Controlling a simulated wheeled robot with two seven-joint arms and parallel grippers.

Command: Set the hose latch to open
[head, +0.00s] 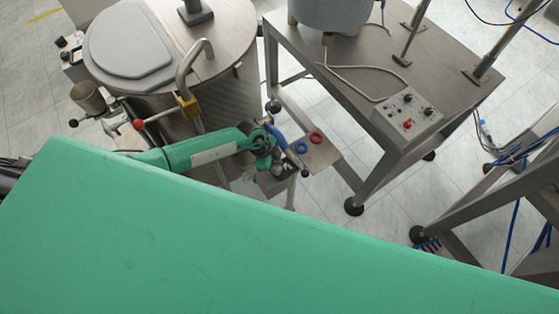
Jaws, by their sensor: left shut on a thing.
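My left gripper (284,147) is at the end of the green arm, near the small metal shelf (322,153) in the middle of the head view. It is shut on a slim blue part (278,136), which looks like the hose latch's lever. The dark wrist and fingers hide part of it, so its exact angle cannot be told. A blue ring (300,147) and a red ring (316,137) lie on the shelf just right of the gripper. A black knob (273,107) stands just above. My right gripper is not in view.
A steel drum with a grey lid (128,45) stands at upper left, with a bent pipe, a yellow fitting (187,105) and a red-ball lever (138,124). A steel table (375,60) with a control box (410,112) stands at upper right. Bare floor (395,205) lies below it.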

